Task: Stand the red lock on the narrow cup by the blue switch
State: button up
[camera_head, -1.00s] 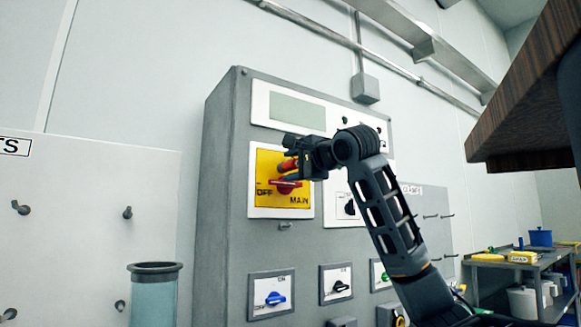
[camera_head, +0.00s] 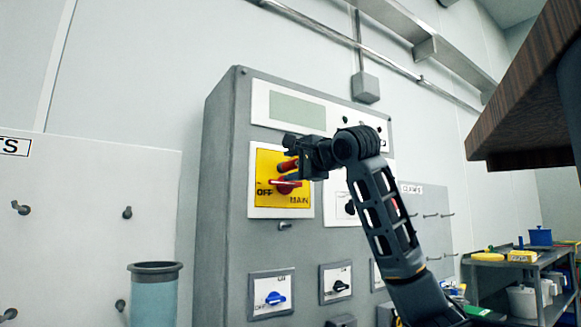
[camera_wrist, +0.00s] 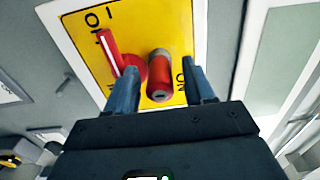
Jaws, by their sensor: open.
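The red lock (camera_wrist: 160,78), a short red cylinder with a grey end, sits at the yellow MAIN switch plate (camera_wrist: 181,28), beside the red switch handle (camera_wrist: 110,52). In the head view, the lock (camera_head: 288,166) shows partly behind my gripper (camera_head: 286,155). In the wrist view, my gripper (camera_wrist: 164,80) is open, with one finger on each side of the lock and gaps visible between. The blue switch (camera_head: 275,298) is low on the grey cabinet. I cannot make out which thing is the narrow cup; a dark piece (camera_head: 342,321) is cut off at the bottom edge.
The grey cabinet (camera_head: 228,200) also carries a black switch (camera_head: 340,286) and a display panel (camera_head: 297,110). A clear cylinder with a dark rim (camera_head: 155,268) stands at lower left. A wooden overhang (camera_head: 525,90) is at upper right. A pegboard (camera_head: 85,225) is at left.

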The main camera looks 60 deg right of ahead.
jog(key=shift+c, duration=0.4)
grip_shut()
dwell(0.5)
jog(key=shift+p+v, duration=0.35)
jog(key=shift+v, duration=2.65)
